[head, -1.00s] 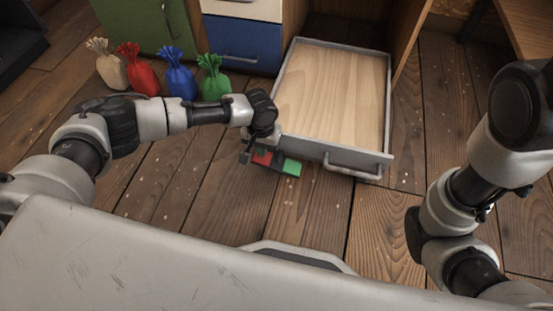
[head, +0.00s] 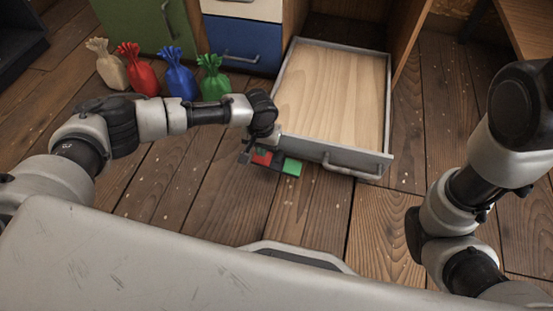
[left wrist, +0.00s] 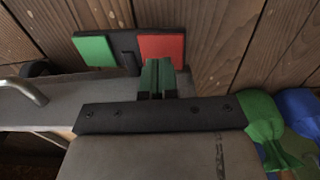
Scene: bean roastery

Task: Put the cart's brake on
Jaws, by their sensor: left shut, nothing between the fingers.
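The cart (head: 283,144) shows as a low grey-rimmed bed with a pale wooden floor and a bar handle at its front. At its lower left front, close to the floor, is a brake pedal with a red pad (head: 262,158) and a green pad (head: 292,167). Both the red pad (left wrist: 161,48) and the green pad (left wrist: 95,51) show in the left wrist view, with a dark piece between them. My left gripper (head: 263,148) is shut and empty, its fingertips (left wrist: 157,66) at the red pad. Contact is hard to tell. My right gripper is out of view.
Tan, red, blue and green tied sacks (head: 180,82) stand left of the cart, behind my left arm. A cabinet with green and blue fronts (head: 240,45) is behind. A wooden table (head: 527,25) is at the top right. The plank floor in front is clear.

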